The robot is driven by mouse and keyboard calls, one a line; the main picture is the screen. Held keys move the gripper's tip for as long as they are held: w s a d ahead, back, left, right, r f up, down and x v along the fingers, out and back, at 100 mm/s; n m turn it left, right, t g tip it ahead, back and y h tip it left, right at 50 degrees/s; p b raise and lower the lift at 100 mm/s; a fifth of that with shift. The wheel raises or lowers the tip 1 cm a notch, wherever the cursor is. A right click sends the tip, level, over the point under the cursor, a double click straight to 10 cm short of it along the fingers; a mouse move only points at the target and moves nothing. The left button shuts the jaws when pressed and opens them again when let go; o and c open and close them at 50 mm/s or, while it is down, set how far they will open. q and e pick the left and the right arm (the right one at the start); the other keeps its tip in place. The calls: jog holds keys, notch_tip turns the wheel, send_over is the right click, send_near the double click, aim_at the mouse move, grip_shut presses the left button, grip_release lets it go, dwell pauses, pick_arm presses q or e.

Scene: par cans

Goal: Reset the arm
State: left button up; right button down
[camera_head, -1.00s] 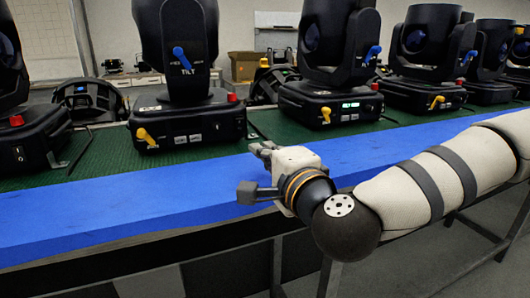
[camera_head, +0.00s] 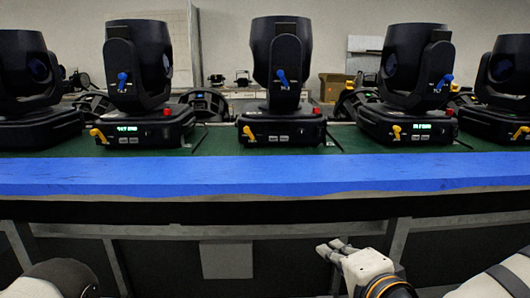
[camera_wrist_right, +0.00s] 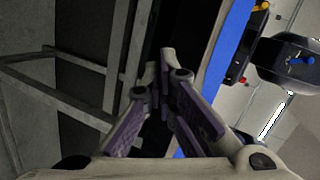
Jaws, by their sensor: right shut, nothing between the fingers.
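My right gripper (camera_head: 333,248) is in the lower right of the head view, below and in front of the bench's blue front edge. Its fingers point up and to the left, and it touches nothing. In the right wrist view its fingers (camera_wrist_right: 164,78) come together at the tips with nothing between them; the gripper is shut. Part of my left arm shows at the lower left corner of the head view, but its gripper is out of frame.
A bench with a blue front edge (camera_head: 230,177) crosses the view. Several black moving-head lights stand on its green top, among them a middle one (camera_head: 280,75) with a blue lever. Under the bench are a metal frame and a pale panel (camera_head: 226,260). Behind stands a brown box (camera_head: 333,87).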

jog(key=s+f+n+g+p, duration=0.1)
jog(key=s+f+n+g, duration=0.75)
jog(key=s+f, duration=1.25)
pick_arm(q)
jog(key=shift+t, duration=0.6)
jog(key=w+r+p, duration=0.1)
jog(key=w+r, duration=0.1)
jog(key=w, duration=0.1)
jog(key=shift+w+r, duration=0.15)
jog(key=shift+r, duration=0.25)
pick_arm(e)
jog(key=s+d+f+n+g+h, duration=0.1)
jog(key=s+d+f+n+g, duration=0.1)
jog(key=s, duration=0.8)
jog(key=s+d+f+n+g+h, duration=0.2)
jog(key=s+d+f+g, duration=0.2)
jog(key=s+d, duration=0.4)
jog(key=shift+s+g, duration=0.85)
jog(key=shift+s, duration=0.25)
jog(key=shift+n, duration=0.25)
pick_arm(q)
jog(key=shift+c, duration=0.2)
